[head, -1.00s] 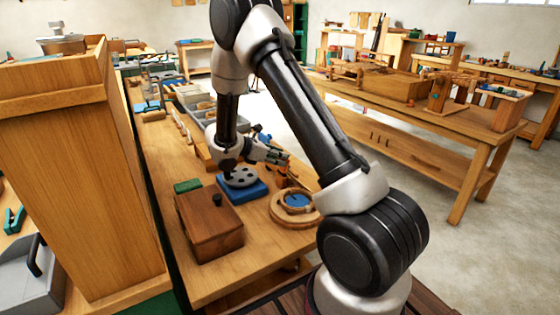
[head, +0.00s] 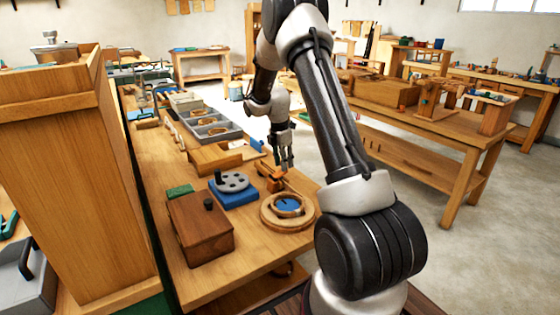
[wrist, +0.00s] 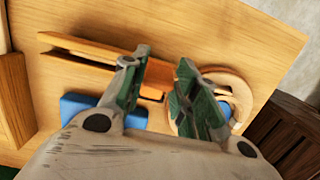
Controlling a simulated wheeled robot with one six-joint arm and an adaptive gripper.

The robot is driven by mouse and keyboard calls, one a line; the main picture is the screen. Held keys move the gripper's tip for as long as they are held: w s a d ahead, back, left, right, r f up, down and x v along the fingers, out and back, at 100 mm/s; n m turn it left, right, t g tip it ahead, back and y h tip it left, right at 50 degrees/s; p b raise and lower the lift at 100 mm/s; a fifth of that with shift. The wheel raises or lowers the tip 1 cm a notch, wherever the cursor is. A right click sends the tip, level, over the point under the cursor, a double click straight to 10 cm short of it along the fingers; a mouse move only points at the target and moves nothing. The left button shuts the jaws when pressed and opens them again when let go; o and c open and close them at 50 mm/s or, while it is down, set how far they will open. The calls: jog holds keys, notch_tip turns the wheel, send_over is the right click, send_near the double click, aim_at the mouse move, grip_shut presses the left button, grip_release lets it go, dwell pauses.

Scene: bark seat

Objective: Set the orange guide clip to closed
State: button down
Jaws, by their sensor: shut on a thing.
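The orange guide clip (head: 271,179) stands on the near bench, behind a round wooden ring piece. In the wrist view the clip shows as a long orange piece (wrist: 90,48) running between my fingers. My gripper (head: 287,168) points down at the clip from above. In the wrist view my gripper's green-padded fingers (wrist: 163,88) stand a little apart, with the orange part between them. The exact contact is partly hidden by the fingers.
The round wooden ring piece with a blue centre (head: 288,228) is close in front of the clip. A blue block with a grey disc (head: 240,199) and a brown box (head: 200,232) stand to the left. Grey trays (head: 225,133) lie farther back along the bench.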

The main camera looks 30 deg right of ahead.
jog(key=shift+d+f, duration=0.25)
jog(key=shift+d, duration=0.05)
jog(key=shift+w+d+f, duration=0.1)
jog(key=shift+d+f, duration=0.3)
jog(key=shift+f, duration=0.05)
jog(key=shift+d, duration=0.15)
jog(key=c, duration=1.1)
grip_release()
jog(key=shift+d+f, duration=0.1)
jog(key=shift+d, duration=0.05)
jog(key=shift+a, duration=0.2)
jog(key=r, duration=0.4)
jog(key=a+r, duration=0.1)
jog(key=r, duration=0.7)
jog(key=shift+a, duration=0.15)
